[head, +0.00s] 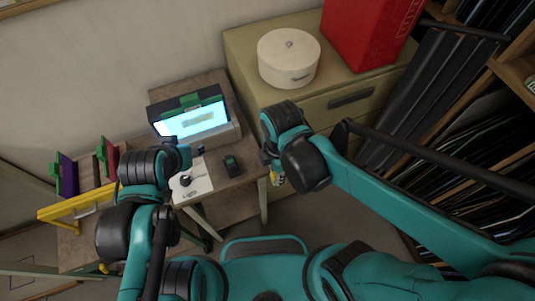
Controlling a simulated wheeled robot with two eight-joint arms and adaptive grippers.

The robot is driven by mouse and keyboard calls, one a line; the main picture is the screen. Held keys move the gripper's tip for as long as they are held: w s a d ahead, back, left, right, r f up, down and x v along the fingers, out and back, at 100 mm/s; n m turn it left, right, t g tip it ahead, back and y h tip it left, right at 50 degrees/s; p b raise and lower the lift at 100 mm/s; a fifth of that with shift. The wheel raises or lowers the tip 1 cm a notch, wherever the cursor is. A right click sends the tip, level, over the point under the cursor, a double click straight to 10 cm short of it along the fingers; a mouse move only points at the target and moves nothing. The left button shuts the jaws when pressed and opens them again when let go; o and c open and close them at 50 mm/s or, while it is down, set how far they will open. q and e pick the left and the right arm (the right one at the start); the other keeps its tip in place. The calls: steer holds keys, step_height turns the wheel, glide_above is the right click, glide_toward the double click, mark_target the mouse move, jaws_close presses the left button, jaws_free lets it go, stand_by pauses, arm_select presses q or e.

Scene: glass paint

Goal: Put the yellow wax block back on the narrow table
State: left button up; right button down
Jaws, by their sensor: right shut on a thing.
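My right gripper (272,163) is mostly hidden behind my own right wrist and forearm, at the right edge of the narrow table (232,207). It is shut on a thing. A small yellow and pale patch, which looks like the yellow wax block (278,178), shows just below it; most of it is hidden. My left gripper (193,152) is at the table's left side, in front of the lit screen, partly hidden by its wrist. I cannot tell whether it is open.
On the table are a lit screen (192,120), a dark handheld device (232,166) and a white sheet (190,182) with a small dark item. A beige cabinet (330,85) stands right, bearing a round white box (289,57) and a red box (370,30). Bare wood shows at the table's front.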

steer(key=w+a+f+b, duration=0.1)
steer(key=w+f, duration=0.1)
steer(key=w, duration=0.1)
steer(key=w+a+f+b, duration=0.1)
steer(key=w+a+f, duration=0.1)
steer(key=w, duration=0.1)
steer(key=w+a+f+b, duration=0.2)
steer(key=w+f, duration=0.1)
steer(key=w, duration=0.1)
steer(key=shift+a, duration=0.25)
step_height(320, 180, down, 4)
steer(key=shift+b, duration=0.95)
steer(key=c, duration=1.3)
jaws_free()
steer(key=shift+r, duration=0.15)
